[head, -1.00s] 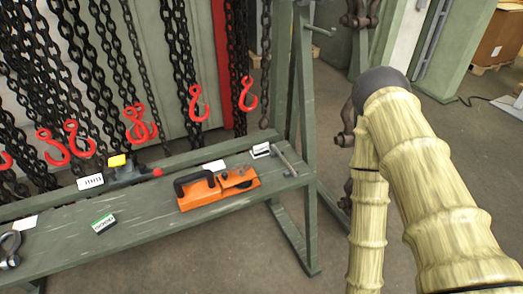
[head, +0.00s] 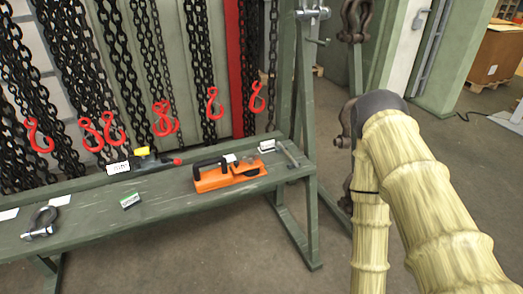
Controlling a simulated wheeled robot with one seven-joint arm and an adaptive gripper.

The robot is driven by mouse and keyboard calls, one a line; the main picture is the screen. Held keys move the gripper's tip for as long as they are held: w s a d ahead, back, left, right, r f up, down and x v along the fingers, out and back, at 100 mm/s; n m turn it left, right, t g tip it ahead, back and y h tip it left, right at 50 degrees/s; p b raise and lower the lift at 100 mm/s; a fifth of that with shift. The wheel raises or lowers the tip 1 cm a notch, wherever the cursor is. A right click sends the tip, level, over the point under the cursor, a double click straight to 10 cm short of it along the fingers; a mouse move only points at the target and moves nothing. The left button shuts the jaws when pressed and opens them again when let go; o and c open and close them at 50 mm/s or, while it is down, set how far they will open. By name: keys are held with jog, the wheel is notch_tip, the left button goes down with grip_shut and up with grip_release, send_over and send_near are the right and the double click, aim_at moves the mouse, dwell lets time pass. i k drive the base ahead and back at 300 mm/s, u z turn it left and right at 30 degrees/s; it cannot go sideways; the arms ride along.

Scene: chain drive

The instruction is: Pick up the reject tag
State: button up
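Several small tags or cards lie on the green bench (head: 180,203), and I cannot read which one is the reject tag. A white tag with dark print (head: 118,167) lies at the back edge. A dark tag with a green and white face (head: 130,200) lies mid-bench. A small white and black tag (head: 267,146) is near the right end. My gripper is out of view; only my arm in its pale yellow sleeve shows at the right, running off the bottom edge.
An orange tool with a black handle (head: 230,173) sits on the bench's right half. A shackle (head: 40,222) lies at the left, and a dark tool with yellow and red parts (head: 150,160) at the back. Chains with red hooks (head: 212,103) hang behind. Floor in front is clear.

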aim_at(267, 145)
jog(key=u, duration=0.65)
jog(key=i, duration=1.05)
jog(key=z, duration=0.15)
